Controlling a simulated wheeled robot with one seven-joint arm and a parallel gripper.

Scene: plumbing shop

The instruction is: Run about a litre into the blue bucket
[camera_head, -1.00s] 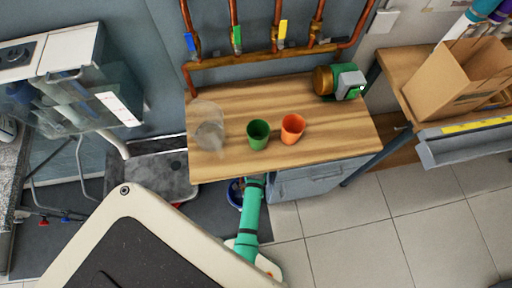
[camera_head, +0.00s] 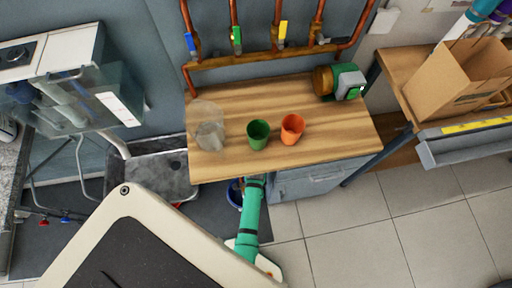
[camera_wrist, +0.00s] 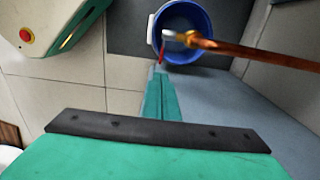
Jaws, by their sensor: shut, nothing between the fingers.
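The blue bucket (camera_wrist: 207,22) stands on the floor at the top of the wrist view. In the head view the bucket (camera_head: 233,194) is mostly hidden by the bench edge and my teal arm. A copper pipe (camera_wrist: 260,53) ends in a metal tap (camera_wrist: 188,38) over the bucket. A small red lever (camera_wrist: 163,54) shows beside the tap. My gripper (camera_wrist: 158,73) is shut and empty, its tips close to the lever's near end. I cannot tell whether they touch. The water level and any stream are not clear.
The wooden bench (camera_head: 340,125) above carries a clear jug (camera_head: 208,134), a green cup (camera_head: 258,133), an orange cup (camera_head: 292,128) and a green-grey device (camera_head: 347,82). Copper pipes with coloured valve handles run along the wall. A cardboard box (camera_head: 455,80) stands right. Tiled floor is clear.

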